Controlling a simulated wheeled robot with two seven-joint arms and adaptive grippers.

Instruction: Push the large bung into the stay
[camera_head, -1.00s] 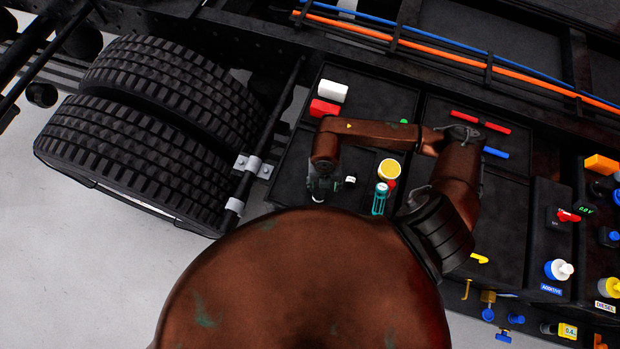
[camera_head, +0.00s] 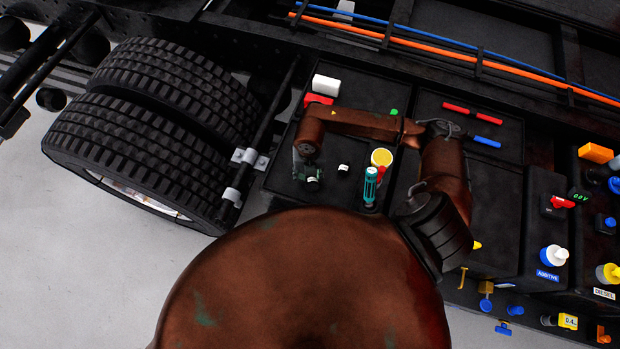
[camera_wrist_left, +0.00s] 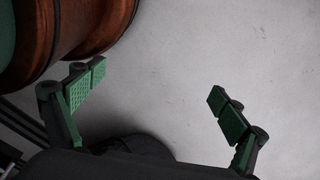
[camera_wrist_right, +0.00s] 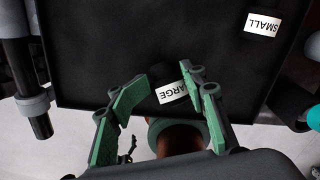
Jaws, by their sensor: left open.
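The large bung (camera_wrist_right: 168,88), dark with a white label reading "ARGE", sits between the fingertips of my right gripper (camera_wrist_right: 166,82). A dark bar with grey clamps (camera_head: 280,100), apparently the stay, runs between wheel and tray. My left gripper (camera_wrist_left: 158,85) is open and empty above pale floor.
The small bung (camera_wrist_right: 262,23) stands in the tray (camera_head: 300,125), to the right in the head view. A teal tool (camera_head: 370,188) and a yellow round piece (camera_head: 381,157) are further right. Large tyres (camera_head: 140,150) fill the left. Orange and blue pipes run behind.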

